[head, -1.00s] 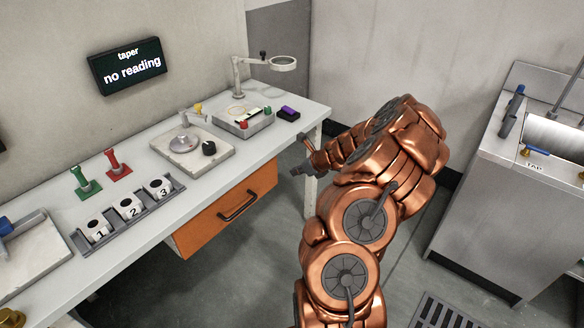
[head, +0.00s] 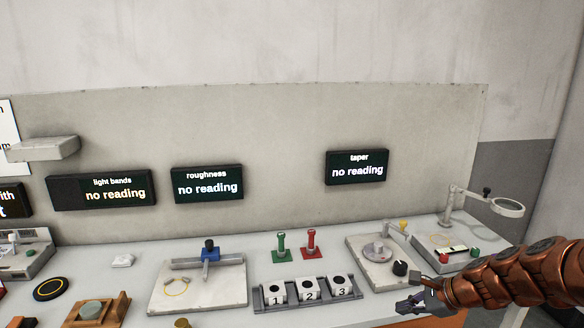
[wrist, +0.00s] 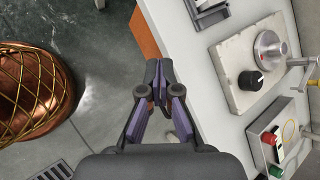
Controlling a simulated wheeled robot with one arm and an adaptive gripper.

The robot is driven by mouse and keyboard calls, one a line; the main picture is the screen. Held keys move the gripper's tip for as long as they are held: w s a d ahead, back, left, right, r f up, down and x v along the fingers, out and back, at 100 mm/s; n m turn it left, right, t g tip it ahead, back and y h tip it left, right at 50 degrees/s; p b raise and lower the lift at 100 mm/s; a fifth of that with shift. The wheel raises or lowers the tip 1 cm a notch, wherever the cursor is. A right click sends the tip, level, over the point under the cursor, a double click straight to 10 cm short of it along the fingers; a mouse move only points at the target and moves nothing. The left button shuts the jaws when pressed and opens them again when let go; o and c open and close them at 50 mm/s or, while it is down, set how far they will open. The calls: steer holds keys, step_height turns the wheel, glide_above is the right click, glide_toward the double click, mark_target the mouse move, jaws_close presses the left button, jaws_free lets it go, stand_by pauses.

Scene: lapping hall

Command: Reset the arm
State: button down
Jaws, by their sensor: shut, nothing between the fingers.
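My gripper (head: 417,304) shows at the lower right of the head view, at the end of my copper arm, near the front edge of the bench. In the wrist view my gripper (wrist: 159,84) is shut with its fingertips together and nothing between them. It hangs over the floor just off the bench's front edge, beside the orange drawer (wrist: 146,38). It touches nothing that I can see. Most of my arm is outside the head view.
The bench (head: 270,245) carries a plate with a black knob (head: 365,270), a numbered rack (head: 308,291), green (head: 281,247) and red (head: 311,243) plungers, and a magnifier stand (head: 450,210). Grey floor (wrist: 95,110) is open beside the gripper. A gold-banded copper form (wrist: 30,95) stands left.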

steer(key=s+a+r+n+g+h, duration=0.1)
steer(key=s+a+r+n+g, duration=0.15)
steer(key=s+a+n, duration=0.4)
steer(key=s+a+r+n+g, duration=0.2)
steer(key=s+a+r+n, duration=0.1)
steer(key=s+a+n, duration=0.4)
steer(key=s+d+n+g+h+p, duration=0.1)
steer(key=s+n+h, duration=0.1)
steer(key=s, duration=0.8)
steer(key=s+d+r+n+g+h, duration=0.1)
steer(key=s+d+n+g+h, duration=0.1)
steer(key=s, duration=0.8)
steer(key=shift+s+n+h+p, duration=0.35)
steer(key=shift+n+h, duration=0.15)
steer(key=shift+n, duration=0.75)
steer(key=shift+d, duration=0.1)
